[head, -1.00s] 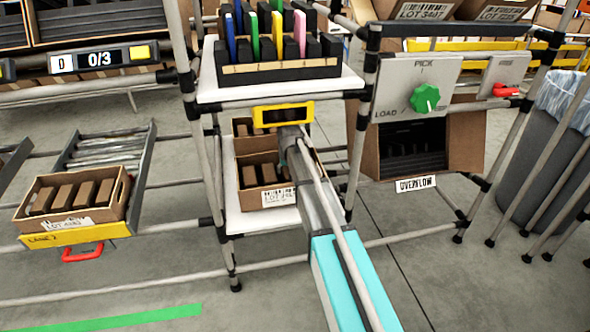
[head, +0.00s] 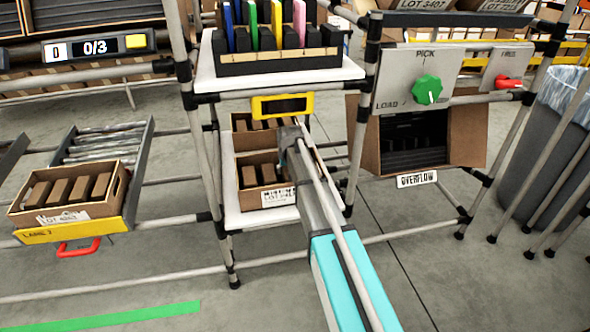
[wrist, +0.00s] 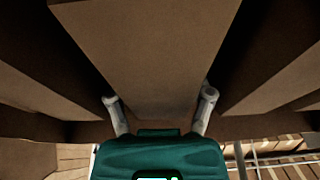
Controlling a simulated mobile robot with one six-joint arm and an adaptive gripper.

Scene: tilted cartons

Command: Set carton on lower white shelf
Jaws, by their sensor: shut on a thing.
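The carton (head: 250,175) is a brown open box with a white lot label on its front and several brown blocks inside. It is over the front of the lower white shelf (head: 247,221) in the head view; I cannot tell whether its bottom touches the shelf. My arm comes in from the lower right, and its end hides the carton's right part. In the wrist view my gripper (wrist: 160,108) is shut with its fingers on both sides of a brown piece (wrist: 150,55) of the carton or its contents.
A second carton (head: 243,122) stands behind on the same shelf. The upper white shelf (head: 212,83) with a black rack of coloured items is above. A yellow-framed display (head: 260,105) hangs close over the carton. Pipe posts flank the shelf. Another carton (head: 33,212) sits in the left lane.

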